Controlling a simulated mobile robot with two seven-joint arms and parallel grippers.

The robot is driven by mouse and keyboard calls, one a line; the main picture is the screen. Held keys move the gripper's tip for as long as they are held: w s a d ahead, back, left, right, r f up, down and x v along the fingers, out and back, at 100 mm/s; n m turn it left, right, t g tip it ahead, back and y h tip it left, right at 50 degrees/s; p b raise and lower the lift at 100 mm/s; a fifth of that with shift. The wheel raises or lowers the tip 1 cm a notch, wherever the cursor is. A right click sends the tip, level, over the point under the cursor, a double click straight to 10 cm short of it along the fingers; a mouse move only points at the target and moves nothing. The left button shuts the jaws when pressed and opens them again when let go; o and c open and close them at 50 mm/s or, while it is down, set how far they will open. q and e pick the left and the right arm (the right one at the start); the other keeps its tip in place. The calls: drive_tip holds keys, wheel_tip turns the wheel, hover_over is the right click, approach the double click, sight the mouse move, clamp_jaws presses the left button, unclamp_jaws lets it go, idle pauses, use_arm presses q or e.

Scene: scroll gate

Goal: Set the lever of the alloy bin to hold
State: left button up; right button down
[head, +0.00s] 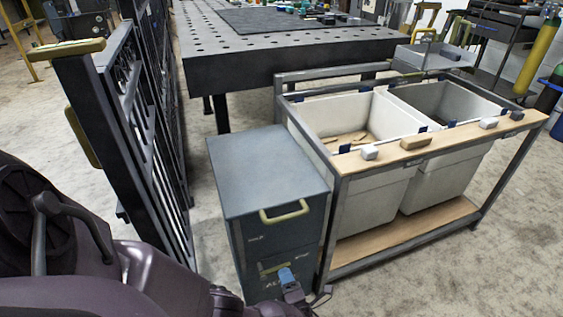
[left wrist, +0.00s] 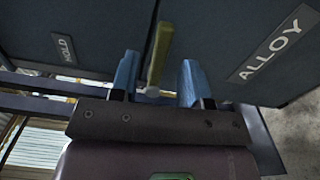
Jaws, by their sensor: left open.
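In the left wrist view the HOLD label (left wrist: 65,49) is left and the ALLOY label (left wrist: 265,50) right. The yellow lever (left wrist: 160,50) stands between the blue fingertips of my left gripper (left wrist: 158,72), with gaps on both sides. The left gripper (head: 288,279) is open at the bin's lower front. Which setting the lever is at, I cannot tell. My right gripper is out of view.
A metal-framed cart (head: 440,145) with two pale bins stands close against the bin's right side. A dark barred gate (head: 120,130) stands to the left. A perforated steel table (head: 270,65) is behind. Free floor (head: 430,285) lies at the front right.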

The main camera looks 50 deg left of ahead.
sight(281, 266)
use_arm(q)
drive_tip(key=shift+b+x, duration=0.3)
drive_tip(key=shift+x, duration=2.1)
drive_tip(key=shift+c, duration=0.3)
clamp_jaws()
